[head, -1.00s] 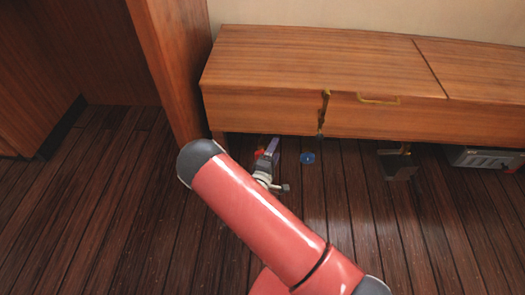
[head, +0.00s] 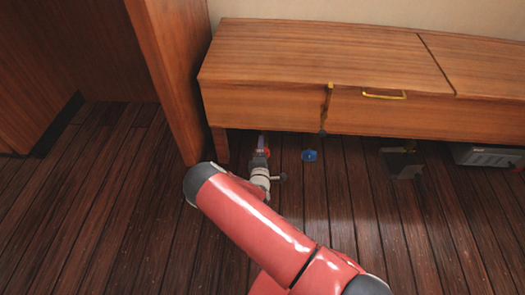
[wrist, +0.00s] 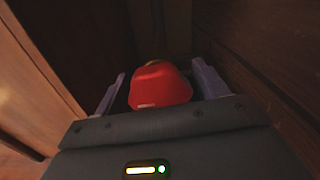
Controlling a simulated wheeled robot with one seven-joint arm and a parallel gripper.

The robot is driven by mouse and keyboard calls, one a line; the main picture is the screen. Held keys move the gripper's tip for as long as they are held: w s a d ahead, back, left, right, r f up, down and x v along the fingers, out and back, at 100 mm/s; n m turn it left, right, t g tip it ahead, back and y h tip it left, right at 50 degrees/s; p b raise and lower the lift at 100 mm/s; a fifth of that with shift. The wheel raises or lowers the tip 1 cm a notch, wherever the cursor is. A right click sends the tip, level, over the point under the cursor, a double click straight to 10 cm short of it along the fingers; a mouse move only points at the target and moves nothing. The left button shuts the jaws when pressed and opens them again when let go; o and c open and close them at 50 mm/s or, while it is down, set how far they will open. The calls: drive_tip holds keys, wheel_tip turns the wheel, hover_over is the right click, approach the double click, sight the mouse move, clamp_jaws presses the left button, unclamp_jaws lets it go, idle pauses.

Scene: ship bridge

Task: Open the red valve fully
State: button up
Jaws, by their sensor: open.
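The red valve (wrist: 160,86) shows in the wrist view as a rounded red knob, in front of the gripper body and between the two fingers. My gripper (wrist: 160,72) is open, with one grey-purple finger on each side of the knob. Small gaps seem to show beside the knob, so I cannot tell that either finger touches it.
A small blue round knob (head: 310,156) is just right of my gripper under the wooden bench (head: 300,60). A wooden post (head: 172,75) stands close on the left. A grey box (head: 485,156) sits under the bench at right. Open floor lies in front.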

drive_tip(key=shift+c, duration=0.3)
drive_tip(key=c, duration=0.9)
drive_tip(key=shift+o, duration=0.2)
